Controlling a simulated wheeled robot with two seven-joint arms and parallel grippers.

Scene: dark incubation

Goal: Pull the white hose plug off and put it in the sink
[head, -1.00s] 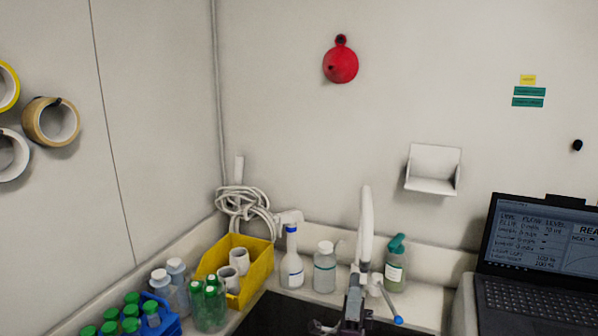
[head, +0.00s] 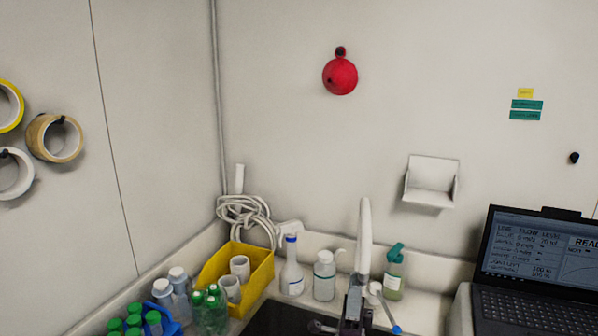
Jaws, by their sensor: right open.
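A coiled white hose (head: 243,213) hangs in the wall corner. A white upright piece (head: 239,179) stands out above the coil; I cannot tell if it is the plug. The dark sink (head: 278,319) is at the bottom centre, mostly cut off by the picture edge. A tall white tap (head: 364,235) rises behind it. My right gripper (head: 354,303) is at the bottom, in front of the tap's base, low and to the right of the hose. It is open, with nothing seen in it. My left gripper is out of view.
A yellow bin (head: 260,281) with white cups stands left of the sink, beside green-capped bottles (head: 210,310). A spray bottle (head: 291,268), a clear bottle (head: 324,277) and a green-topped bottle (head: 393,274) line the back ledge. A laptop (head: 535,265) is at right.

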